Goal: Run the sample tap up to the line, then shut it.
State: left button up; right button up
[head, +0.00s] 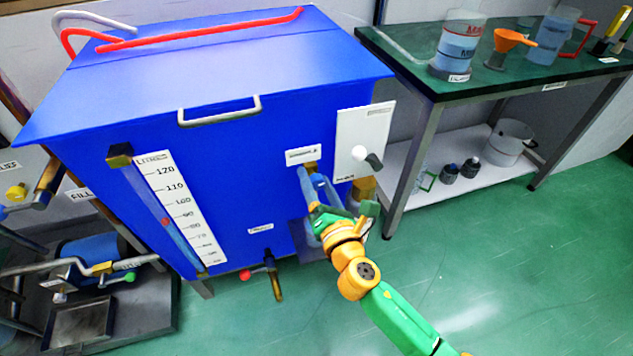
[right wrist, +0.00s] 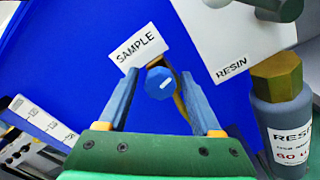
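The sample tap shows as a blue round knob (right wrist: 160,82) just below the SAMPLE label (right wrist: 139,47) on the blue tank. In the head view the same label (head: 303,155) is on the tank front and the tap is mostly hidden behind my gripper. My right gripper (head: 314,172) is at the tap. In the right wrist view its blue fingers (right wrist: 160,76) are apart, one on each side of the knob, with small gaps visible. A bluish shape (head: 305,238) lies below the gripper, partly hidden; I cannot make out a fill line or flow. My left gripper is out of view.
The blue tank (head: 230,140) has a level scale (head: 180,205) on its front. A resin bottle (right wrist: 285,115) stands close to the right of the gripper. A red-handled drain tap (head: 262,270) is lower left. A green-topped bench (head: 460,85) with beakers is at right.

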grip_shut()
jog(key=shift+m, duration=0.9)
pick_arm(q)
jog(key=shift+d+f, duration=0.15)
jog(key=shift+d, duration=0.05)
pick_arm(e)
jog(key=shift+m, duration=0.6)
jog(key=shift+o, duration=1.1)
grip_release()
jog(key=shift+s, duration=0.1)
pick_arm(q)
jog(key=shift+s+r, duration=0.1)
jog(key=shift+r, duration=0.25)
pick_arm(e)
jog(key=v, duration=0.7)
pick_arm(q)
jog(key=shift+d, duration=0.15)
